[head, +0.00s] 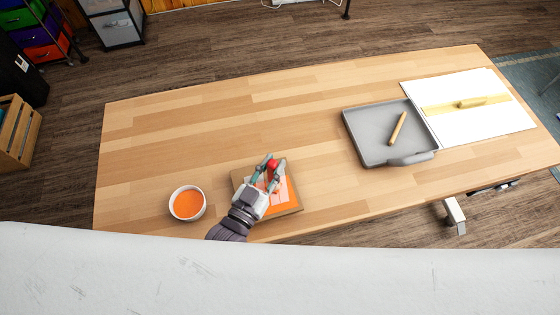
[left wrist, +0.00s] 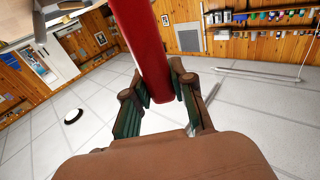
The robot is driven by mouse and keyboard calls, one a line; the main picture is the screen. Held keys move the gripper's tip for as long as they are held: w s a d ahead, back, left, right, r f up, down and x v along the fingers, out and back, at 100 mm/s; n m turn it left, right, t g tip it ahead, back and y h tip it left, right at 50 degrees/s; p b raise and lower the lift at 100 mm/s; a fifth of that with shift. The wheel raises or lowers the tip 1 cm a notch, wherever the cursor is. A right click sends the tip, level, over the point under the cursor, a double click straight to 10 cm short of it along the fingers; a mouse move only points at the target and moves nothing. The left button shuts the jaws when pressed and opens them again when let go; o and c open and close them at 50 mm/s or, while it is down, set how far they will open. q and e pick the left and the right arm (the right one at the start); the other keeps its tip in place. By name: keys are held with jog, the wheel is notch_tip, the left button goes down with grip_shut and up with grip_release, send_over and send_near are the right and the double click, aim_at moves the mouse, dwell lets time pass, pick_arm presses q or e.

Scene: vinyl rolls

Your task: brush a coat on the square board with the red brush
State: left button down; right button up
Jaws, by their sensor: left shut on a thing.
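My left gripper (head: 268,172) is shut on the red brush (head: 273,164), whose red handle fills the space between the fingers in the left wrist view (left wrist: 150,60). The brush's bristle end is hidden by the hand in the head view. The hand is over the square board (head: 294,209), which lies on the table near its front edge. The board is brown at its edges, with orange and pale pink patches on its face. Whether the bristles touch it cannot be seen. A white bowl of orange paint (head: 187,204) stands left of the board. My right gripper is not in view.
The wooden table (head: 220,125) is clear behind and between these things. A grey tray (head: 365,140) with a wooden-handled tool (head: 397,129) is at the right. Beside it lies a white sheet (head: 490,125) with a yellow strip and a small roller-like piece (head: 471,102).

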pick_arm(q)
jog(key=s+a+p, duration=0.1)
jog(key=s+a, duration=0.1)
jog(key=a, duration=0.6)
jog(key=shift+s+p, duration=0.35)
jog(key=shift+s, duration=0.05)
dwell(0.4)
jog(key=shift+w+a+b, duration=0.1)
jog(key=shift+w+a, duration=0.15)
jog(key=shift+w, duration=0.5)
jog(key=shift+w+a+b, duration=0.1)
jog(key=shift+w+a, duration=0.2)
jog(key=shift+w, duration=0.5)
jog(key=shift+w+a+b, duration=0.1)
jog(key=shift+w+a, duration=0.15)
jog(key=shift+w, duration=0.5)
jog(key=w+d, duration=0.4)
jog(key=d, duration=0.7)
jog(key=shift+d+b, duration=0.3)
jog(key=shift+b, duration=0.05)
